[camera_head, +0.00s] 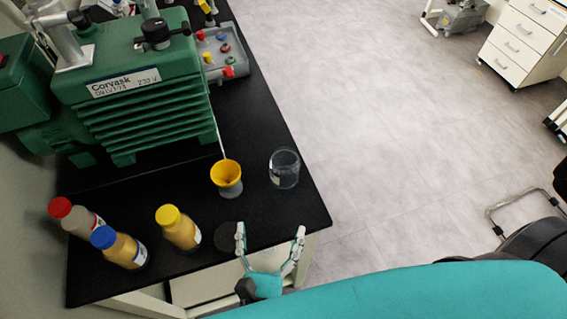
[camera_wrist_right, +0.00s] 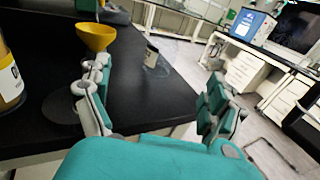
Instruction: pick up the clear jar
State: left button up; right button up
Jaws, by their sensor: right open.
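The clear jar (camera_head: 285,169) is a small transparent glass vessel standing near the right edge of the black bench top. In the right wrist view the jar (camera_wrist_right: 156,62) stands beyond my fingers, between them and nearer the left one. My right gripper (camera_head: 270,238) is open and empty at the bench's front edge, apart from the jar and on its near side. It also shows open in the right wrist view (camera_wrist_right: 160,108). My left gripper is not in view.
A yellow funnel (camera_head: 226,173) stands left of the jar. Bottles with yellow (camera_head: 180,228), blue (camera_head: 120,248) and red (camera_head: 76,218) caps stand further left. A dark round disc (camera_head: 228,236) lies by my left finger. A green pump (camera_head: 140,85) fills the back.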

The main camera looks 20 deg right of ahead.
aim_at(283, 166)
jog(key=shift+w+d+r+t+h, duration=0.15)
jog(key=shift+w+d+r, duration=0.2)
jog(key=shift+w+r, duration=0.2)
jog(key=shift+w+d+r+t+h, duration=0.15)
jog(key=shift+w+d+r, duration=0.25)
jog(key=shift+w, duration=0.25)
jog(key=p+x, duration=0.2)
jog(key=x, duration=0.7)
jog(key=shift+f, duration=0.15)
jog(key=shift+w+d, duration=0.2)
jog(key=shift+w, duration=0.25)
jog(key=p+x, duration=0.1)
jog(key=x, duration=0.4)
jog(key=shift+s+f, duration=0.1)
jog(key=shift+f, duration=0.1)
jog(key=c, duration=1.3)
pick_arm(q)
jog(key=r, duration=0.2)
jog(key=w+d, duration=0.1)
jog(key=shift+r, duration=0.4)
pick_arm(e)
jog(key=shift+c, duration=0.3)
jog(key=shift+r, duration=0.1)
